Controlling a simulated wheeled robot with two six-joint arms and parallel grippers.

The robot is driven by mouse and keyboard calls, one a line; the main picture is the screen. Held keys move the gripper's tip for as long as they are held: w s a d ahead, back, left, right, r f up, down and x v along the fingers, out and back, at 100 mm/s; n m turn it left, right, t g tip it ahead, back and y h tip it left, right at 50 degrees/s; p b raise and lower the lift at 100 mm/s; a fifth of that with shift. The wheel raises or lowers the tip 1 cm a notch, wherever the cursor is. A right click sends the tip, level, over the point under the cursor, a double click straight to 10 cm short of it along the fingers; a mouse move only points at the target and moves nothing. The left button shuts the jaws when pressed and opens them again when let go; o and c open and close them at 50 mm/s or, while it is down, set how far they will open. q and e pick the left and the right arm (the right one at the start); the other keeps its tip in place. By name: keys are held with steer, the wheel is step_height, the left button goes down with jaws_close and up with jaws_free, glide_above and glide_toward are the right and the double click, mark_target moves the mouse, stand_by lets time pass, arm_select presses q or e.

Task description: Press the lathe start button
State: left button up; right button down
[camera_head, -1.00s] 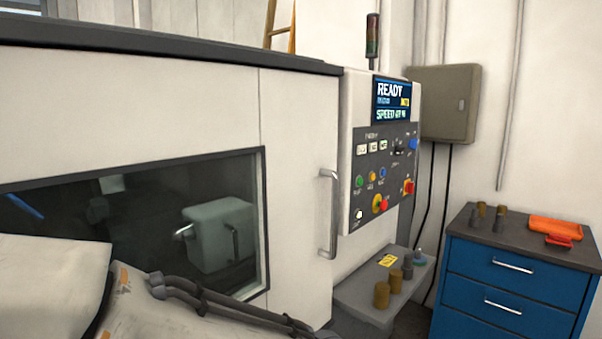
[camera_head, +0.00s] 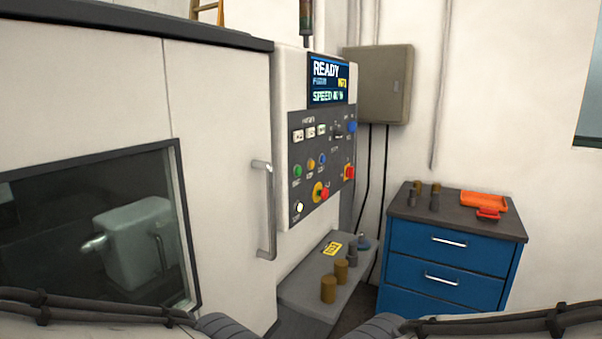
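The lathe (camera_head: 220,110) is a large off-white machine on the left with a dark window and a vertical door handle (camera_head: 265,210). Its control panel (camera_head: 318,160) faces me near the middle, with a screen (camera_head: 328,80) reading READY. Below are a red mushroom button on a yellow base (camera_head: 320,192) and a white button (camera_head: 298,207). Parts of my two arms cross the bottom edge. Neither gripper shows, and nothing touches the panel.
A grey ledge (camera_head: 310,292) below the panel holds brown and grey cylinders and a yellow label. A grey box (camera_head: 377,83) hangs on the wall.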

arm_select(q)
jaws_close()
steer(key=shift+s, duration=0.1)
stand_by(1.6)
